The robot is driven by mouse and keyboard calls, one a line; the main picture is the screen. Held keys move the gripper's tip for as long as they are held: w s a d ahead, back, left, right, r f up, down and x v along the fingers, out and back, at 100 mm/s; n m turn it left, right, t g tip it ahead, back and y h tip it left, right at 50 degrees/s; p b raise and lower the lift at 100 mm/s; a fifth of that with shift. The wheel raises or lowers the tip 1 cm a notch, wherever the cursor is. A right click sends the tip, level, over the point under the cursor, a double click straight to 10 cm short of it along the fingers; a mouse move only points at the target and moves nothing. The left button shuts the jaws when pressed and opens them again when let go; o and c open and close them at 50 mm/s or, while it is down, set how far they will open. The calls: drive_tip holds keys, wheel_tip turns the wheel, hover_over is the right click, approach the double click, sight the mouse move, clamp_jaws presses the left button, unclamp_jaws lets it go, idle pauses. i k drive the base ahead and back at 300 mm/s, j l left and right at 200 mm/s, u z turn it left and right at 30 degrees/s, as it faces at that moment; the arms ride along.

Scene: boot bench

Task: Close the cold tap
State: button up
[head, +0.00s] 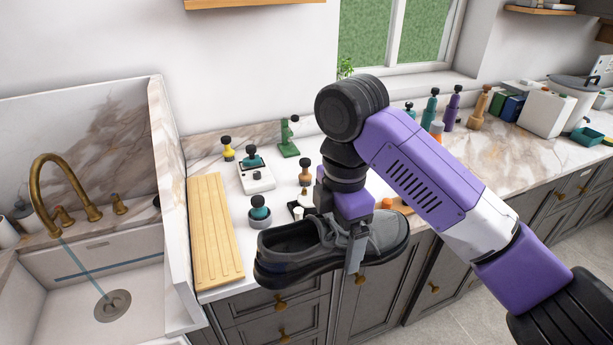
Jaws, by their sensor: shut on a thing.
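A brass tap with a tall curved spout (57,162) stands behind the white sink at the left. A thin stream of water (84,270) runs from the spout towards the drain (112,306). I cannot tell which is the cold one. My gripper (356,256) is shut on a dark grey shoe (284,258), held in front of the counter edge, well to the right of the sink.
A raised sink wall (172,200) stands between sink and counter. A ribbed wooden board (213,230) lies beside it. Several small bottles, a white box (256,177) and a green stand-like object (288,138) are on the counter. Larger bottles and bins line the back right.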

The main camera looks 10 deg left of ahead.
sight(115, 197)
drive_tip(key=i, duration=1.7)
